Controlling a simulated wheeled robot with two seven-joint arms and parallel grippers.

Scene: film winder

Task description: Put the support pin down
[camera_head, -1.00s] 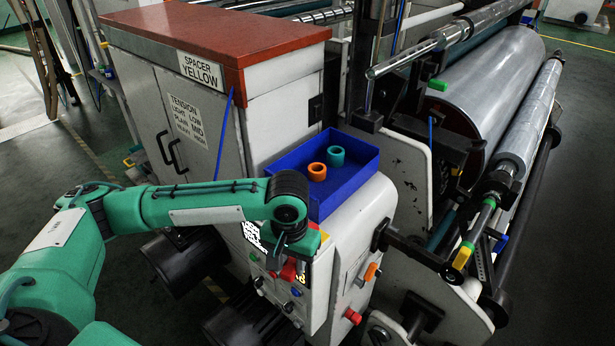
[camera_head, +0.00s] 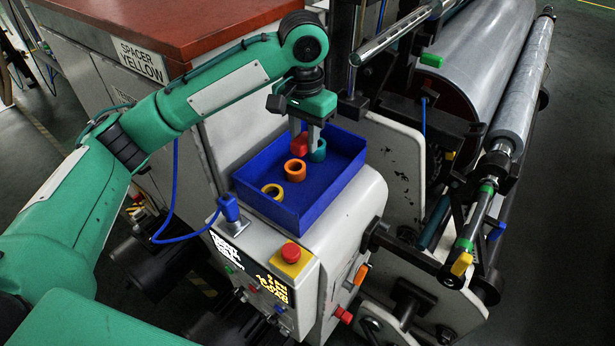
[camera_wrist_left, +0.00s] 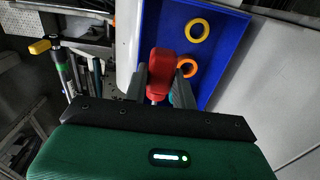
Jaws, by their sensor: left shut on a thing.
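My left gripper (camera_head: 306,140) is shut on a red-headed piece, which I take to be the support pin (camera_head: 299,147). It is over the back part of the blue tray (camera_head: 259,201). In the left wrist view the pin's red head (camera_wrist_left: 166,63) sits between the fingers (camera_wrist_left: 160,88), with a short metallic part near them. The fingers partly hide the pin. I cannot tell whether it touches the tray floor. My right gripper is not in view.
The tray holds an orange ring (camera_head: 295,170), a yellow ring (camera_head: 272,191) and a teal ring (camera_head: 318,151) close beside the gripper. The tray's right side is clear. A red stop button (camera_head: 291,252) stands in front. Rollers (camera_head: 480,80) are to the right.

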